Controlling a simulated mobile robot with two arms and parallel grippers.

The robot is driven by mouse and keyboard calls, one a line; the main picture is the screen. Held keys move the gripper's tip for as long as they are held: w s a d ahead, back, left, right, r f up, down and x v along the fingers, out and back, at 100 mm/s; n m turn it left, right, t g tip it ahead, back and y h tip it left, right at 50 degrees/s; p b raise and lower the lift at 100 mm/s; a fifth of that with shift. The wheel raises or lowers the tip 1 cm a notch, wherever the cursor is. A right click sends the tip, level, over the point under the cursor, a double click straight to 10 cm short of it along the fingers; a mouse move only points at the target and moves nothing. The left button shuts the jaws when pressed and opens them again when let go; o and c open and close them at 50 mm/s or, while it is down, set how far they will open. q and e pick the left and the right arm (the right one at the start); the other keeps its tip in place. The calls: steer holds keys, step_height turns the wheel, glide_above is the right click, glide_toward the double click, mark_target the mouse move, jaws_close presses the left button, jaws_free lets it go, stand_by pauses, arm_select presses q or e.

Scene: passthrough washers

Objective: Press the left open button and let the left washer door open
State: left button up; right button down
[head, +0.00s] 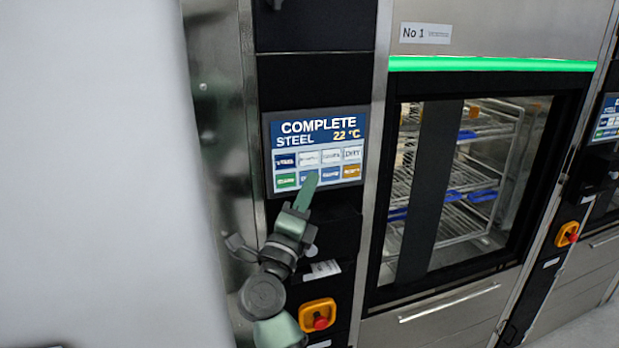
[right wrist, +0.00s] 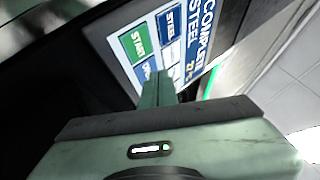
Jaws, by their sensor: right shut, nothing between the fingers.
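The left washer's control screen (head: 318,150) reads "COMPLETE STEEL 22 °C" and carries two rows of small buttons. My right gripper (head: 308,188) is shut and empty, its fingertips in front of the lower row, over the second button from the left. Whether the tips touch the screen cannot be told. In the right wrist view the shut fingers (right wrist: 157,88) overlap the screen (right wrist: 165,45) beside the green START button. The left washer door (head: 455,180), marked No 1, is a dark-framed glass door and looks closed. My left gripper is out of view.
A green light bar (head: 490,64) glows above the door. Wire racks with blue items show behind the glass. An orange emergency stop (head: 318,315) sits below the screen. Another washer's screen (head: 607,118) is at the right edge. A pale wall (head: 95,170) fills the left.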

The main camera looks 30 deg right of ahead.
steer(key=shift+r, duration=0.25)
steer(key=shift+s+d+f, duration=0.1)
steer(key=shift+s+f, duration=0.05)
steer(key=shift+f, duration=0.3)
steer(key=shift+s, duration=0.1)
steer(key=shift+s+f, duration=0.15)
steer(key=shift+s, duration=0.2)
steer(key=s, duration=0.2)
steer(key=s+a+p, duration=0.1)
steer(key=s, duration=0.1)
steer(key=shift+a, duration=0.1)
stand_by(0.8)
